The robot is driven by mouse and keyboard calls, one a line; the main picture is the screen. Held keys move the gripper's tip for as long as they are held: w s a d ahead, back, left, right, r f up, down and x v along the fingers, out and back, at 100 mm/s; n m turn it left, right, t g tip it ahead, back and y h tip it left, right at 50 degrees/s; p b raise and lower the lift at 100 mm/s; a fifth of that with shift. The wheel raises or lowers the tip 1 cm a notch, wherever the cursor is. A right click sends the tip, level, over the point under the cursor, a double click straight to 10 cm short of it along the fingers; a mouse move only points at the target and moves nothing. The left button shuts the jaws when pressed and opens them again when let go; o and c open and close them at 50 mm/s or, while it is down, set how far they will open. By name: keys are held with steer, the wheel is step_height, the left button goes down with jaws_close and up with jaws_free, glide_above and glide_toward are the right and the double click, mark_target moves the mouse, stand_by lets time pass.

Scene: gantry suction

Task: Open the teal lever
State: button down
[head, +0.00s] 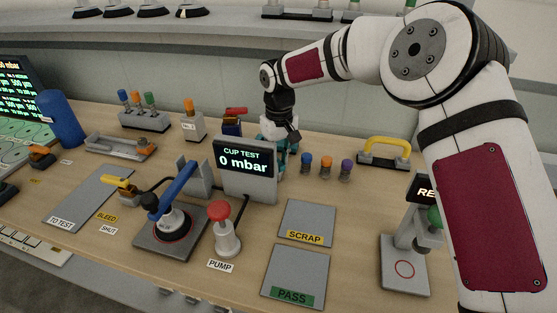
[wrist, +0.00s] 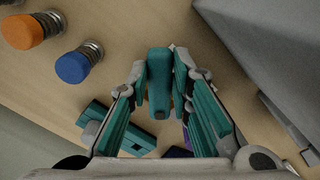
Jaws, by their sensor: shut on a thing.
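The teal lever (wrist: 159,75) shows in the wrist view as a teal bar between my fingertips. My gripper (wrist: 165,88) is shut on it, with a finger on each side. In the head view my gripper (head: 282,155) reaches down behind the CUP TEST display (head: 247,172), which partly hides it. The lever cannot be told apart from my gripper there. In the wrist view the lever's lower end and base are hidden between my fingers. Another teal piece (wrist: 135,141) lies behind my left finger.
Blue, orange and purple capped posts (head: 326,165) stand just right of my gripper. A red-handled lever (head: 235,111) is close to its left. A yellow handle (head: 388,145) is farther right. The SCRAP plate (head: 306,220) and PASS plate (head: 294,285) are bare.

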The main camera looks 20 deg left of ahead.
steer(key=n+b, duration=0.1)
steer(key=w+n+b, duration=0.1)
steer(key=n+b, duration=0.1)
steer(key=w+d+n+b, duration=0.1)
steer(key=shift+f+n+b, duration=0.15)
steer(key=shift+n+b, duration=0.25)
steer(key=shift+w+d+n+b, duration=0.1)
steer(key=shift+w+n+b, duration=0.15)
steer(key=shift+n+b, duration=0.35)
steer(key=shift+w+d+n+b, duration=0.1)
steer(key=shift+w+n+b, duration=0.2)
steer(key=shift+n, duration=0.55)
steer(key=shift+w+n+b, duration=0.25)
steer(key=shift+n+b, duration=0.15)
steer(key=shift+n, duration=0.35)
steer(key=c, duration=1.4)
jaws_free()
steer(key=shift+c, duration=0.2)
